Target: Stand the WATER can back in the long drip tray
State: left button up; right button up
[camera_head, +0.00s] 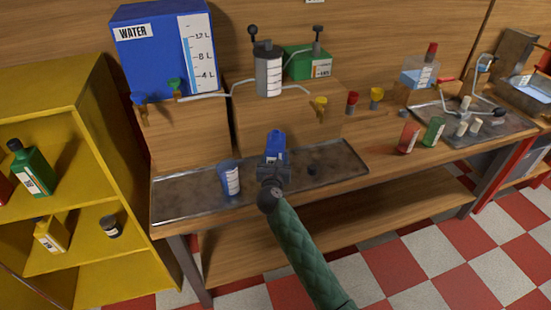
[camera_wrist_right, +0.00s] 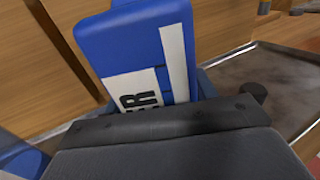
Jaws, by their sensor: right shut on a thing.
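My right gripper (camera_head: 273,168) is shut on the blue WATER can (camera_head: 275,142), over the middle of the long drip tray (camera_head: 190,205). In the right wrist view the can (camera_wrist_right: 142,38) shows its blue body and a white label with the letters "ER"; it looks tilted in that picture. The gripper hides the can's lower part, so I cannot tell whether it touches the tray. The tray is a dark metal strip along the bench front, and part of it shows in the wrist view (camera_wrist_right: 275,85). My left gripper is not in view.
Behind are the big WATER tank (camera_head: 160,50) and wooden boxes (camera_head: 270,125). The tray's left end is clear.

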jog(key=shift+f+b, duration=0.35)
jog(key=shift+f, duration=0.1)
jog(key=o, duration=1.6)
jog(key=shift+o, duration=0.2)
jog(key=shift+f, duration=0.1)
